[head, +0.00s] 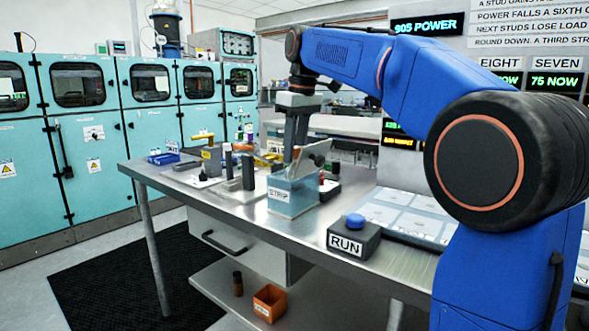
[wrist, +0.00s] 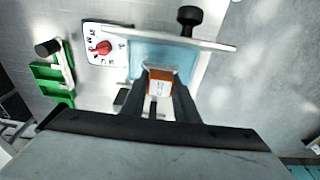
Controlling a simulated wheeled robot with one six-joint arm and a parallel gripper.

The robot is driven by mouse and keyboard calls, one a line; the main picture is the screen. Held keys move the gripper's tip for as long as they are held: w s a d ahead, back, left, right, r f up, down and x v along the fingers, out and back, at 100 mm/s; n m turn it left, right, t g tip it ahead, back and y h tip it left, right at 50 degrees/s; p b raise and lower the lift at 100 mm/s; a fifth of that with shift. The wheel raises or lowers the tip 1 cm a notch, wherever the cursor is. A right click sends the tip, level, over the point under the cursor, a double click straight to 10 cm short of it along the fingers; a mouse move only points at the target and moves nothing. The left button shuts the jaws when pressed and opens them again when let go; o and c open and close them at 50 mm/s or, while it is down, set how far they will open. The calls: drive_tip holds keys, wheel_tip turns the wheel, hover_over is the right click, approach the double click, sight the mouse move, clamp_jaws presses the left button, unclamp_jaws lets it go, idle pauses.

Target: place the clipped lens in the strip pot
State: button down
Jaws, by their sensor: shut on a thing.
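The strip pot (head: 292,195) is a light blue box with a STRIP label, standing on the bench near its front edge. It also shows in the wrist view as a pale blue opening (wrist: 150,52). A grey lid-like plate (head: 317,153) tilts up at the pot's top in the head view. My gripper (head: 296,150) points down over the pot, its dark fingers shut on an orange clip (wrist: 160,83). The clip sits over or in the pot's mouth; I cannot tell how deep.
A RUN box with a blue button (head: 355,221) stands right of the pot. A dial plate with a red knob (wrist: 104,47) and a green rack (wrist: 52,80) lie beside the pot in the wrist view. Several bottles and blocks stand left of the pot.

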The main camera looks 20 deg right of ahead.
sight(294, 166)
drive_tip(key=shift+f, duration=2.15)
drive_tip(key=shift+f, duration=0.1)
drive_tip(key=c, duration=1.4)
unclamp_jaws()
drive_tip(key=r, duration=0.4)
drive_tip(key=s+r, duration=0.1)
drive_tip(key=r, duration=0.3)
drive_tip(key=d+r, duration=0.1)
drive_tip(key=r, duration=0.3)
drive_tip(key=shift+s, duration=0.25)
drive_tip(key=shift+a, duration=0.1)
